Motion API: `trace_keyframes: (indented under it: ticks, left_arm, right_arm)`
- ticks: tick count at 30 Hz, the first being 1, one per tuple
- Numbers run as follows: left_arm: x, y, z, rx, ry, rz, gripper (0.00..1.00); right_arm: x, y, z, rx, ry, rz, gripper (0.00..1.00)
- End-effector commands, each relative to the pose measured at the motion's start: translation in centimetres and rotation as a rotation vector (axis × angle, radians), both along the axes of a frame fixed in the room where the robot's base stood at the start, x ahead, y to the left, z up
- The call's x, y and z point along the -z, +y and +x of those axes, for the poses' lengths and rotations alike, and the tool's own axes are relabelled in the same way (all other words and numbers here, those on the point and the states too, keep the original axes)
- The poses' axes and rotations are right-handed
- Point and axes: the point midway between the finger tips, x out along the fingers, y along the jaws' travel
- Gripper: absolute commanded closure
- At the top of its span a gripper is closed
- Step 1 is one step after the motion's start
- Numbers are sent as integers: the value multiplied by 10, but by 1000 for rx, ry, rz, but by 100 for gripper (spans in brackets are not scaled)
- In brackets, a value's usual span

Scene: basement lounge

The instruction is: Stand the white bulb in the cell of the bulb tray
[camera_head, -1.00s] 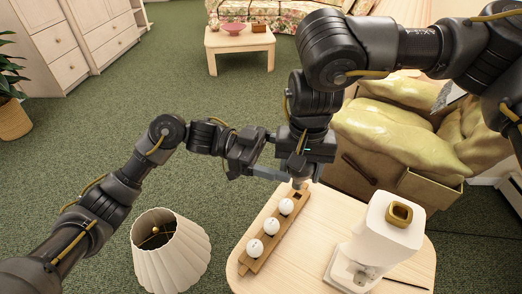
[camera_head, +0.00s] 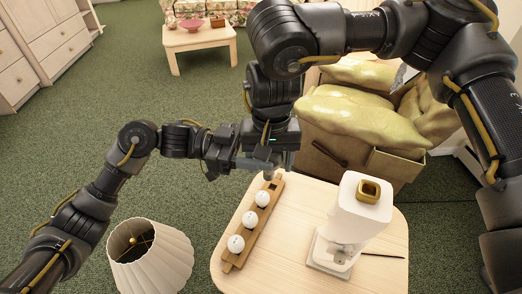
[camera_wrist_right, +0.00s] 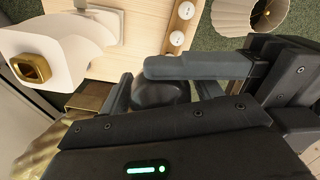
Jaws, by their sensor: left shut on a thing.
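The bulb tray (camera_head: 228,265) is a narrow wooden strip lying on the pale table. Several cells run along it. Three round white bulbs stand in it (camera_head: 262,198) (camera_head: 249,219) (camera_head: 236,243), and the dark cell at its far end looks empty. My right gripper (camera_wrist_right: 165,90) is directly above and close to the left one. Its fingers appear apart; a dark rounded shape shows between them.
A white appliance (camera_head: 350,215) with a brass-coloured top stands on the table (camera_head: 300,205), right of the tray. A pleated lampshade (camera_head: 152,262) stands left of the table. A yellow-green cushioned chair (camera_head: 350,115) is behind it.

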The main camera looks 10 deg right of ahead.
Motion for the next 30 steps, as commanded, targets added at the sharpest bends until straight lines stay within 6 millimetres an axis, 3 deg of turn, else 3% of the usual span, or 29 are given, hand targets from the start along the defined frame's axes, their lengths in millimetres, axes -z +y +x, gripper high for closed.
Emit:
trace_keyframes:
  ticks: [3,14,30]
  left_arm:
    - [0,0,0,0,0,0,66]
    - [0,0,0,0,0,0,66]
    - [0,0,0,0,0,0,66]
  right_arm:
    - [0,0,0,0,0,0,22]
    - [-7,0,1,0,-2,1,22]
    - [-106,0,1,2,-4,0,22]
